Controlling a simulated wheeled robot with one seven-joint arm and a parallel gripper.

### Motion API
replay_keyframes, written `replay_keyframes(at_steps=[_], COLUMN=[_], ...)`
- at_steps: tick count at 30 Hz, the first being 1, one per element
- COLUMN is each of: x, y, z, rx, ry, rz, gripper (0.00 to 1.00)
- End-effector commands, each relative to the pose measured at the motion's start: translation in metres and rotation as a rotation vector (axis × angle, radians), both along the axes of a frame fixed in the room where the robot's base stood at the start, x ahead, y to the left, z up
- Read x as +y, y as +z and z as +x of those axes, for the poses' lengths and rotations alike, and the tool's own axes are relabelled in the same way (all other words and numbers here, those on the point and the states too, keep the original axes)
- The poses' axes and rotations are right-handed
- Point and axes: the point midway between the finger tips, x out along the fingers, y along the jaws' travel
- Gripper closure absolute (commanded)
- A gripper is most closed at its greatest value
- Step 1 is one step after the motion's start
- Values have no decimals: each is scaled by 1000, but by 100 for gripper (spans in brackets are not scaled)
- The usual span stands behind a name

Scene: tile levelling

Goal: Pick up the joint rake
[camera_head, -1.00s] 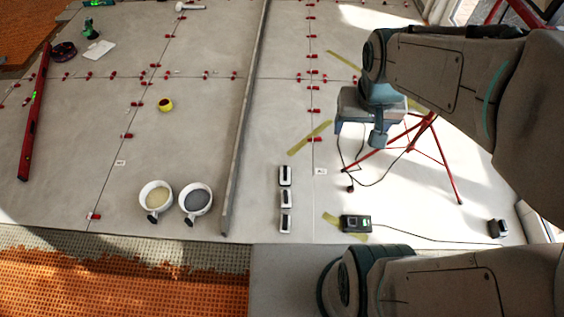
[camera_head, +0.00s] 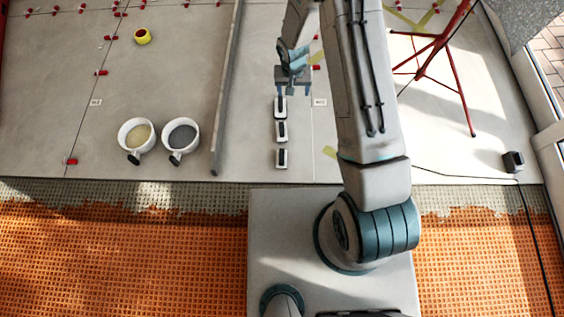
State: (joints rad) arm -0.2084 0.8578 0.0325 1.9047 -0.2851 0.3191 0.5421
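Three small black-and-white hand tools lie in a column on the grey tiles: the far tool (camera_head: 280,108), the middle tool (camera_head: 281,131) and the near tool (camera_head: 282,158). I cannot tell which of them is the joint rake, as they look alike at this size. My gripper (camera_head: 294,92) points down just beyond the far tool, its two fingers apart with nothing visible between them. Its left finger is close to the far end of that tool in the picture; I cannot tell its height above the tiles.
A long grey straight bar (camera_head: 227,95) lies left of the tools. Further left are a cup with beige content (camera_head: 136,153) and a cup with dark content (camera_head: 181,153). A red tripod (camera_head: 452,75) stands right of my arm.

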Motion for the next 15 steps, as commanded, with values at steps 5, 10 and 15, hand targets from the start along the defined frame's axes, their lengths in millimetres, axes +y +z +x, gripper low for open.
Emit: replay_keyframes(at_steps=[5,10,15], x=[20,33,39], y=[-131,-218,-266], z=[-12,-31,-45], rx=[40,67,81], ry=[1,-2,-6], rz=[15,31,42], gripper=[31,31,31])
